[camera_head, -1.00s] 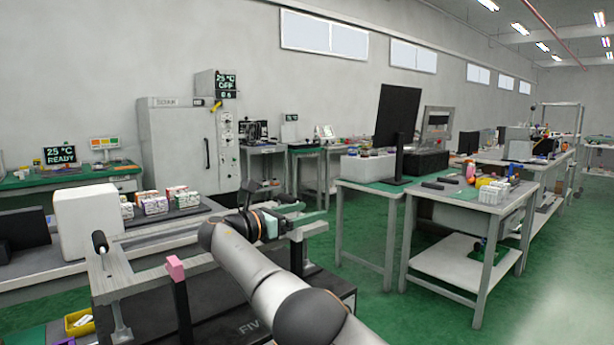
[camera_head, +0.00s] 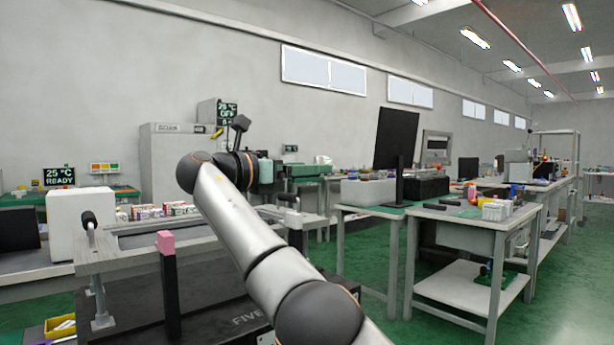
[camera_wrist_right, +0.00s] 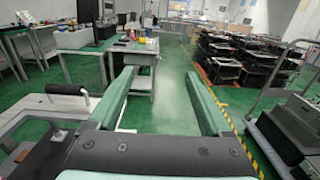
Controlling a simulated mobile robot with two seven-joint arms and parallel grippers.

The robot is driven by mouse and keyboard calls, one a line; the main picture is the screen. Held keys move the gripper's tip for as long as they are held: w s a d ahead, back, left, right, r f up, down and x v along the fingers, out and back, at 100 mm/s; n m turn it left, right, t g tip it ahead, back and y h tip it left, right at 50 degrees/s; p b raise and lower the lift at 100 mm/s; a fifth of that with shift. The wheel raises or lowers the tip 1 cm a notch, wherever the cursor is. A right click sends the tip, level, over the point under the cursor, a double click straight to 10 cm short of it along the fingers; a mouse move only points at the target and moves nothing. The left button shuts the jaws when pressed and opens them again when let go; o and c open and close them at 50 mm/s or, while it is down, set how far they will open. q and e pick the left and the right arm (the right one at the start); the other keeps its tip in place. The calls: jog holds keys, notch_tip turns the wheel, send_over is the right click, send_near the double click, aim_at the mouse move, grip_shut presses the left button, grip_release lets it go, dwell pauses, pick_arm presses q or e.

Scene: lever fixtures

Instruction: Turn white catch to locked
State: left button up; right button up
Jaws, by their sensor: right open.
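My right gripper (camera_head: 318,170) is raised above the fixture bench and points right in the head view. In the right wrist view its two green fingers (camera_wrist_right: 165,88) are wide apart with nothing between them. A small white block (camera_head: 293,218) tops a dark post below the gripper, partly beside my arm; it may be the white catch, but I cannot tell its setting. A pink block (camera_head: 165,241) tops a black post further left. A black-gripped lever (camera_head: 89,218) stands on the left of the fixture. My left gripper is out of view.
A white box (camera_head: 80,222) and several small cartons (camera_head: 160,211) stand behind the fixture. A bench with a monitor (camera_head: 395,140) stands to the right. In the wrist view a black handle (camera_wrist_right: 65,89) lies left of the fingers; open green floor (camera_wrist_right: 170,75) lies ahead.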

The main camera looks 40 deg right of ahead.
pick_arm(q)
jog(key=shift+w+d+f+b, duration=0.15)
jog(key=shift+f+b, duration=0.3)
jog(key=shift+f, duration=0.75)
pick_arm(e)
jog(key=s+a+r, duration=0.3)
jog(key=s+a, duration=0.1)
jog(key=s, duration=0.2)
jog(key=shift+s+a, duration=0.15)
jog(key=shift+s, duration=0.1)
jog(key=shift+r, duration=0.1)
